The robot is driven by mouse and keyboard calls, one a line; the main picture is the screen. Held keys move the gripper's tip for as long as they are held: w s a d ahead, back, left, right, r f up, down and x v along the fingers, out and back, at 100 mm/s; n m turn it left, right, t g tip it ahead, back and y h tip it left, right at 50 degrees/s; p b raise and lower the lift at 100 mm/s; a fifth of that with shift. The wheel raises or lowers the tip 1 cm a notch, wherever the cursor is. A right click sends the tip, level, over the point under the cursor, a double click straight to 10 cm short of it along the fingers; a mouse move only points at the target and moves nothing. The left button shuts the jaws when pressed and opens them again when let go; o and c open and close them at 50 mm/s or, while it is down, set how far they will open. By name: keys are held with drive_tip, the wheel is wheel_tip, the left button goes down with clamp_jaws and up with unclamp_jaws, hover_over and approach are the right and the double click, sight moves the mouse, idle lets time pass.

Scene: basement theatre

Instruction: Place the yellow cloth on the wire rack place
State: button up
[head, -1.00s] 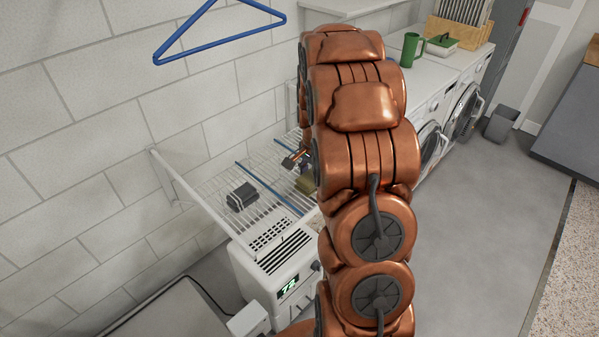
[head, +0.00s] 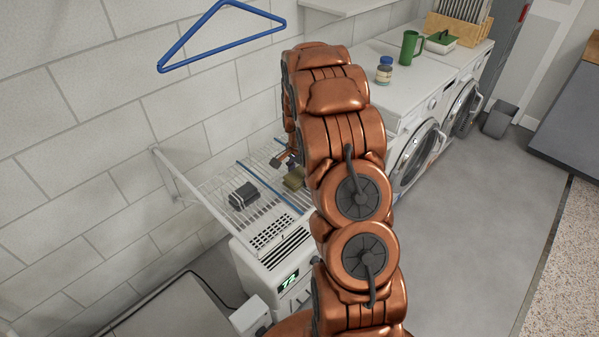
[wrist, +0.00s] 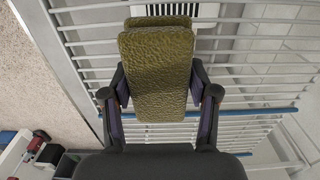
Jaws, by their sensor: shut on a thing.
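The yellow cloth (wrist: 158,75) is a folded, olive-yellow textured pad, held between the two fingers of my gripper (wrist: 160,95) in the wrist view. My gripper is shut on it. In the head view the cloth (head: 294,178) shows small at the right part of the wire rack, partly behind my arm. The white wire rack (head: 222,193) is fixed to the block wall, with blue strips across it; its bars also show beneath the cloth in the wrist view (wrist: 255,70). I cannot tell whether the cloth touches the bars.
A white dehumidifier-like unit (head: 268,262) with a green display stands below the rack's near end. A blue hanger (head: 222,50) hangs above. A jar (head: 384,70) and green mug (head: 411,47) stand on the washers.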

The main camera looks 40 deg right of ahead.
drive_tip(key=shift+f, duration=0.2)
drive_tip(key=o, duration=1.1)
drive_tip(key=shift+o, duration=0.2)
